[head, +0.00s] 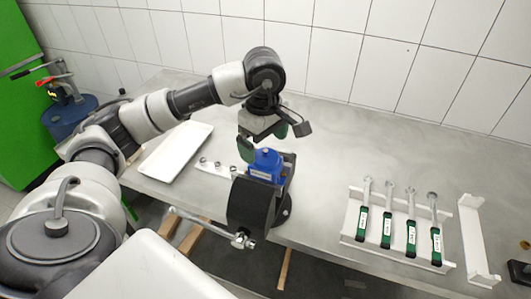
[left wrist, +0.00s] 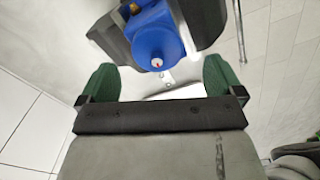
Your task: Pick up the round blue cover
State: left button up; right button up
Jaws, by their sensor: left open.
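The round blue cover (head: 267,163) sits on a dark pump mount near the table's front edge. My left gripper (head: 274,139) is open and just above the cover, pointing down. Its green fingers are wide apart in the left wrist view (left wrist: 160,78), with nothing between them; the cover lies just beyond the fingertips, apart from them. My right gripper is not in view.
A white tray (head: 175,150) lies left. A white rack (head: 350,222) with several green-handled tools and a white bracket (head: 475,240) are at right.

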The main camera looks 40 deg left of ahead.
aim_at(266, 151)
pick_arm(q)
jog(key=shift+w+f+p, duration=0.15)
jog(key=shift+f+p, duration=0.3)
jog(key=shift+f, duration=1.25)
jog(key=c, duration=1)
